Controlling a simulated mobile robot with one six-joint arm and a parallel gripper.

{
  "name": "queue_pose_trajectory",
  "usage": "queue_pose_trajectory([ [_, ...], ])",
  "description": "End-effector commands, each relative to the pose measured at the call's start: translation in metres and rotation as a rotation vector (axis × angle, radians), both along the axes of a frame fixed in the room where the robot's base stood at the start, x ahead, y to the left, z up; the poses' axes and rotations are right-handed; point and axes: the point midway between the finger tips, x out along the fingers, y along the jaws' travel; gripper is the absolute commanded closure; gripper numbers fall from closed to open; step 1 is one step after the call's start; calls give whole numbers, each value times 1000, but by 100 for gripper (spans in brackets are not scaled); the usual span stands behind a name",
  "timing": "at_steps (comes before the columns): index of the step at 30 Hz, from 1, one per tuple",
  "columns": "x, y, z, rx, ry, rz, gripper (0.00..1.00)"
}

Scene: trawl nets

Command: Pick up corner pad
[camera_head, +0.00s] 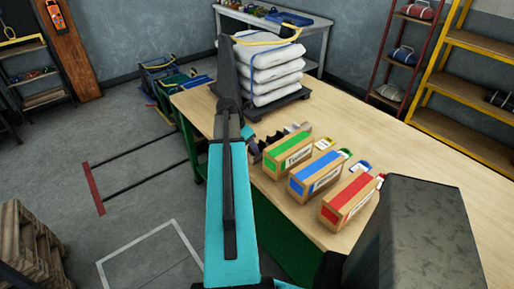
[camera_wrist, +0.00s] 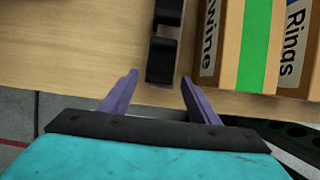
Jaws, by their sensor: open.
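A black blocky piece, which looks like a corner pad (camera_wrist: 161,62), lies on the wooden table near its edge in the wrist view. Another black piece (camera_wrist: 169,12) lies in line just beyond it. In the head view, small dark pieces (camera_head: 273,138) show beside the boxes, partly hidden by my arm. My gripper (camera_wrist: 159,78) is open and empty, its two purple fingers spread at the table edge. The near end of the closer black piece lies between the fingertips in the picture; I cannot tell whether they touch it.
Labelled boxes with green (camera_head: 288,158), blue (camera_head: 319,175) and red (camera_head: 348,200) bands stand right of the pieces; the green one is close to my right finger. White sacks (camera_head: 270,72) are stacked on a black pallet (camera_head: 285,101) behind. The table's right side (camera_head: 420,155) is clear.

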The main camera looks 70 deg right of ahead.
Motion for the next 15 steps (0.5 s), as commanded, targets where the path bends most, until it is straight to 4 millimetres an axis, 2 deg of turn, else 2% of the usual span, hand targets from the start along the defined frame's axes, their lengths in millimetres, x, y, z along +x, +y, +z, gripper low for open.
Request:
queue_pose_trajectory([
  [15,-1,-2,-6,0,0,0,45],
])
